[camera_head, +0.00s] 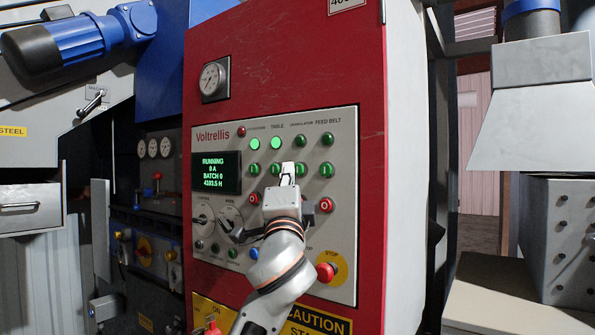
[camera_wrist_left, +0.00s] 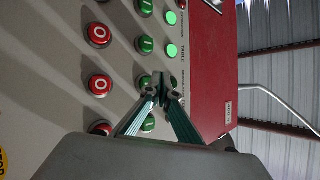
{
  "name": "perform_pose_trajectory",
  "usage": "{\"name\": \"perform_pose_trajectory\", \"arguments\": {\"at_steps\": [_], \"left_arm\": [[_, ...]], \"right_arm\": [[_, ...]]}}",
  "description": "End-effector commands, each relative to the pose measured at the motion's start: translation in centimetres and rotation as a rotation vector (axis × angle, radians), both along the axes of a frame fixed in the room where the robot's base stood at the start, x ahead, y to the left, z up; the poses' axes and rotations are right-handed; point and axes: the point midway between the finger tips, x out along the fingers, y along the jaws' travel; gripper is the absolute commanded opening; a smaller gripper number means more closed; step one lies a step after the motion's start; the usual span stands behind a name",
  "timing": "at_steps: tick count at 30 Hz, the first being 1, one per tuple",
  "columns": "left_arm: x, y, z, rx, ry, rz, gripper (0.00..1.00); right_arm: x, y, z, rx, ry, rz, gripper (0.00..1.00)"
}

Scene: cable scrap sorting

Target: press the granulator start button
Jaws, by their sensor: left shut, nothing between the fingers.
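The control panel (camera_head: 345,220) on the red cabinet has a row of green start buttons. The granulator start button (camera_head: 301,169) is the third from the left, under the "GRANULATOR" label and a dark green lamp (camera_head: 300,140). My left gripper (camera_head: 288,170) is shut and empty, its tips just left of that button in the head view. In the left wrist view the shut fingertips (camera_wrist_left: 160,92) partly overlap the third green button (camera_wrist_left: 144,80). I cannot tell whether they touch it. My right gripper is not in view.
Two lamps (camera_head: 254,144) (camera_head: 275,143) left of the granulator lamp are lit. The display (camera_head: 217,172) reads "RUNNING". Red buttons (camera_head: 326,205) sit below the green ones. A red stop button (camera_head: 326,271) on yellow is lower right. My left arm hides part of the panel.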

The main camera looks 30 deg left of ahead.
Motion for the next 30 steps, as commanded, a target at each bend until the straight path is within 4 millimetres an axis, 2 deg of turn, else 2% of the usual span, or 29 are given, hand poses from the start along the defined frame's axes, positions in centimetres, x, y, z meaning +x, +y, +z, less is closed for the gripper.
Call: {"name": "perform_pose_trajectory", "arguments": {"at_steps": [22,30], "left_arm": [[0.02,0.01,0.0,0.0,0.0,0.0,0.0],[0.71,-0.05,0.1,0.0,0.0,0.0,0.0]], "right_arm": [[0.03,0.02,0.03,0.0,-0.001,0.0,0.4],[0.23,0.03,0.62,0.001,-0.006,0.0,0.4]]}}
